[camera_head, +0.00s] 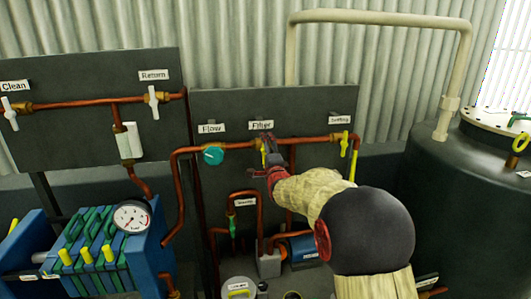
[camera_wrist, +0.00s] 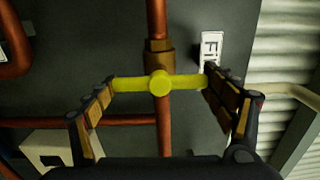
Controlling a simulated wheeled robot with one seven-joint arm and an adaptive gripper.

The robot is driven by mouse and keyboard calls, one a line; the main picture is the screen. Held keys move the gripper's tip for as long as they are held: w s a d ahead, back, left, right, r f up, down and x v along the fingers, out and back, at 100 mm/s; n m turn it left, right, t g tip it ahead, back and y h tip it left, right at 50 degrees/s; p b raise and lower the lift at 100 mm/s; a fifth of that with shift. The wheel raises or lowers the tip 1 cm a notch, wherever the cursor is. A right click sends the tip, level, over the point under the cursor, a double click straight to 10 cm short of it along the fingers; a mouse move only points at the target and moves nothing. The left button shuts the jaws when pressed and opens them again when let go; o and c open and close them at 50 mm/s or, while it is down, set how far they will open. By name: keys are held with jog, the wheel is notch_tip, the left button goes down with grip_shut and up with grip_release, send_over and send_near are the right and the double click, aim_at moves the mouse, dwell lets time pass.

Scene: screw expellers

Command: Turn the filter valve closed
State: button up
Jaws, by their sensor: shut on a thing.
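The filter valve has a yellow handle (camera_wrist: 140,84) with a round hub, on a copper pipe with a brass fitting. In the wrist view the handle lies across the pipe, roughly at a right angle to it. My gripper (camera_wrist: 159,84) is shut on the handle, with one finger at each end of it. In the head view my gripper (camera_head: 272,158) reaches the valve just below the "Filter" label (camera_head: 262,125), and the yellow handle (camera_head: 263,153) is mostly hidden behind it.
A teal flow valve knob (camera_head: 213,156) is to the left on the same pipe, and another yellow valve handle (camera_head: 344,144) is to the right. A dark tank (camera_head: 460,190) stands at the right. A blue filter press with a gauge (camera_head: 131,216) is at the lower left.

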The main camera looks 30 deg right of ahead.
jog(key=o, duration=1.1)
jog(key=shift+o, duration=0.2)
jog(key=shift+s, duration=0.1)
jog(key=v, duration=1.1)
jog(key=shift+s, duration=0.35)
jog(key=shift+a, duration=0.15)
